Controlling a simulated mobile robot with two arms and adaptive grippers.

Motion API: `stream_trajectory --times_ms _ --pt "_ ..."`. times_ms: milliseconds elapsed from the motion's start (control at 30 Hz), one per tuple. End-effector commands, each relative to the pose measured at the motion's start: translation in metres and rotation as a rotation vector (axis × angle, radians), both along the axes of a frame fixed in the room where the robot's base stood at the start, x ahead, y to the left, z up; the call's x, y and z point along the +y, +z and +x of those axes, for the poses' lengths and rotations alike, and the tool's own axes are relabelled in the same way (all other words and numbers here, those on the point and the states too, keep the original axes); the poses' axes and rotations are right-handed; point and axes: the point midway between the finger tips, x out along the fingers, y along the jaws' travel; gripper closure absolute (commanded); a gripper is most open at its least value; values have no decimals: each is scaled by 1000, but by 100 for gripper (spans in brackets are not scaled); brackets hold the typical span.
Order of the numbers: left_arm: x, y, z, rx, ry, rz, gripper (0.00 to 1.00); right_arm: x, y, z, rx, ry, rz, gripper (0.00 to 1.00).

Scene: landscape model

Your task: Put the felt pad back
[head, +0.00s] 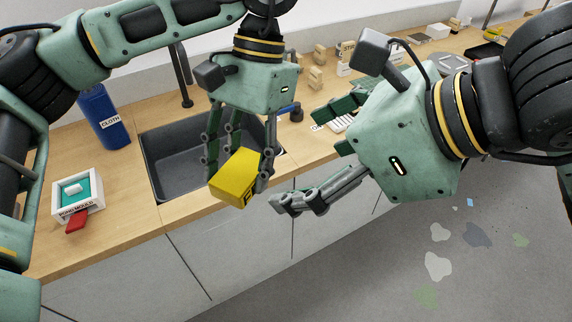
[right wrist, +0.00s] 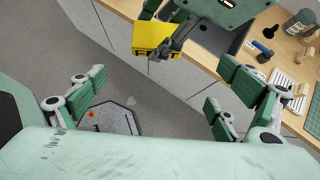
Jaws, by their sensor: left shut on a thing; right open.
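A thick yellow block (head: 236,177), likely the felt pad, has a dark marking on its end that I cannot fully read. My left gripper (head: 238,165) is shut on it and holds it tilted in front of the sink's front edge. The yellow block also shows in the right wrist view (right wrist: 158,38), in the left gripper's fingers. My right gripper (head: 315,175) is open and empty, to the right of the yellow block and apart from it. Its spread fingers also show in the right wrist view (right wrist: 155,97), with nothing between them.
A dark sink (head: 165,165) is set in the wooden counter (head: 125,225). A blue container labelled CLOTH (head: 103,118) stands left of it. A white mould box (head: 78,195) with a red piece (head: 76,222) sits at the left. Several small wooden items stand at the back right.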

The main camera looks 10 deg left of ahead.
Motion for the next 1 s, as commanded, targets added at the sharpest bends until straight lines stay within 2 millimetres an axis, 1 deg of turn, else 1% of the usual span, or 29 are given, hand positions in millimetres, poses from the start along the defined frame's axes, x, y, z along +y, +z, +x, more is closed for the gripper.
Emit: stream_trajectory --times_ms 300,500,700,1000 --pt "0 0 0 0 0 0 93 38 -42 16 10 3 2 8" --pt "0 0 0 0 0 0 93 59 -65 26 10 1 2 8" --pt "0 0 0 0 0 0 93 70 -76 31 8 1 4 8" --pt "0 0 0 0 0 0 93 71 -78 32 6 0 3 8"
